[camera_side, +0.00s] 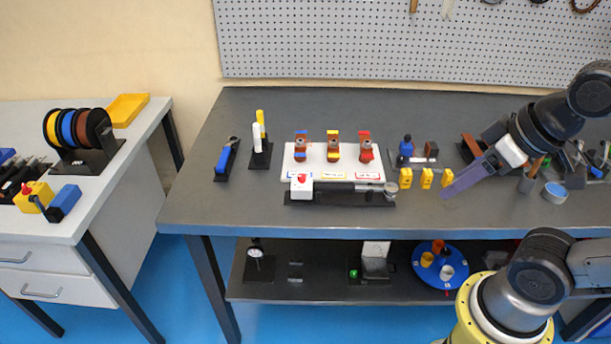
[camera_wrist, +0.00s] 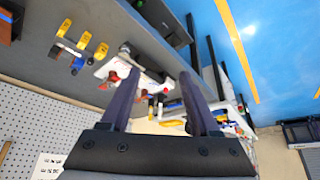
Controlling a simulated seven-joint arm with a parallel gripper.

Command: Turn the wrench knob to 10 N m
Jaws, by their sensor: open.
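A long dark-and-silver wrench-like tool (camera_side: 345,187) lies along a black base near the bench's front edge. At its left end is a white block (camera_side: 301,190) with a red knob (camera_side: 302,178); a round silver part (camera_side: 390,188) is at its right end. Which part is the wrench knob, and any scale reading, cannot be made out. The silver part (camera_wrist: 125,48) also shows in the wrist view, beyond the fingers. My gripper (camera_side: 447,192), with purple fingers, is open and empty, right of the tool and apart from it. Its fingers (camera_wrist: 160,76) are spread in the wrist view.
A white board (camera_side: 350,155) with three coloured fixtures stands just behind the tool. Several yellow pieces (camera_side: 426,178) stand between the tool and my gripper. A blue-handled tool (camera_side: 225,160) is at left. The bench (camera_side: 245,210) has free room at front left.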

